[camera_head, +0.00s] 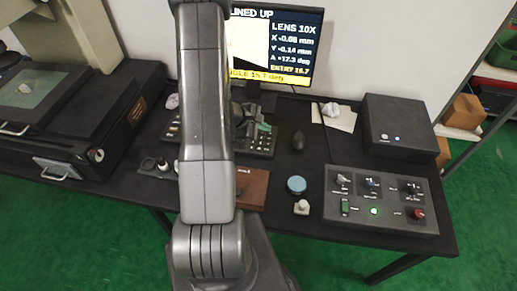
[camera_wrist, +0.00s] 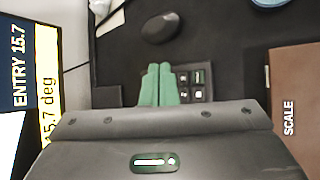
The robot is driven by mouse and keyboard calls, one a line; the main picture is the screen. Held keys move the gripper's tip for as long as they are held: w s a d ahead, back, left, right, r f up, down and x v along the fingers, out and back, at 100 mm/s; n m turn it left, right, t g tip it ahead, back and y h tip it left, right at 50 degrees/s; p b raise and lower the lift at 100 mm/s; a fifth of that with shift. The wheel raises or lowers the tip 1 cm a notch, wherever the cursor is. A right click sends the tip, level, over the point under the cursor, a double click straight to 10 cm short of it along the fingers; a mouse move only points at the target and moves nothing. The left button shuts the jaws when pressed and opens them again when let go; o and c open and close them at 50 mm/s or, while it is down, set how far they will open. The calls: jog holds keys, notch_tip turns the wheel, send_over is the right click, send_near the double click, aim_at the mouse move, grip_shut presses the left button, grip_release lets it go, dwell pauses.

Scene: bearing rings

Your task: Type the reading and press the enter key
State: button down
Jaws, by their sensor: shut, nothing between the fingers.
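The monitor (camera_head: 300,45) shows LINED UP, LENS 10X, X -0.08 mm, Y -0.14 mm, A +17.3 deg, ENTRY 15.7 and a yellow band with an angle of 15.7 deg. Part of the screen (camera_wrist: 20,75), with ENTRY 15.7, shows sideways at the left of the wrist view. The dark keypad (camera_head: 262,148) lies on the table below the monitor. My gripper (camera_head: 263,127) has green fingers, shut together and empty. In the wrist view the fingertips (camera_wrist: 159,70) are over the keypad, beside a few visible keys (camera_wrist: 197,85). The fingers and palm hide other keys; I cannot tell which is enter or whether they touch.
A dark mouse (camera_head: 298,140) lies right of the keypad. A brown plate (camera_head: 252,188) marked SCALE, a blue disc (camera_head: 296,185) and a control box (camera_head: 385,215) with knobs are nearer. A black box (camera_head: 398,125) stands right. My arm covers the middle of the head view.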

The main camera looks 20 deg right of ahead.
jog(key=shift+f, duration=0.1)
jog(key=b, duration=0.3)
send_over(264, 150)
notch_tip(264, 150, down, 7)
jog(key=shift+f, duration=0.1)
jog(key=shift+s+f+b, duration=0.1)
jog(key=shift+f+b, duration=0.65)
jog(key=shift+b, duration=0.2)
jog(key=shift+f+b, duration=0.75)
jog(key=shift+b, duration=0.9)
dwell(1.8)
jog(key=shift+r, duration=0.8)
jog(key=shift+r+p, duration=1.15)
jog(key=shift+r, duration=1.4)
